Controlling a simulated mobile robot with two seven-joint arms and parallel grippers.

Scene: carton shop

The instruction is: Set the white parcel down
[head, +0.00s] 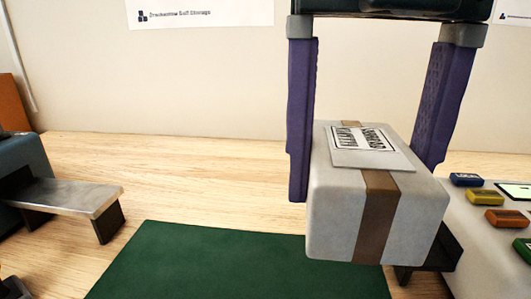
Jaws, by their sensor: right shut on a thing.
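The white parcel (335,220) is a box with a brown tape band and a printed label (360,138) on its top. It is in the middle right of the head view. My right gripper (360,165) reaches down from the top with two purple fingers. It is shut on the parcel, one finger at each side. The parcel appears held above the table, over the right edge of a green mat (230,265). My left gripper is not clearly in view.
The wooden table (180,165) is clear behind the mat. A metal plate on dark supports (75,195) juts in at the left. At the right stands a pale device with coloured buttons (485,225), close to the parcel. A wall is behind.

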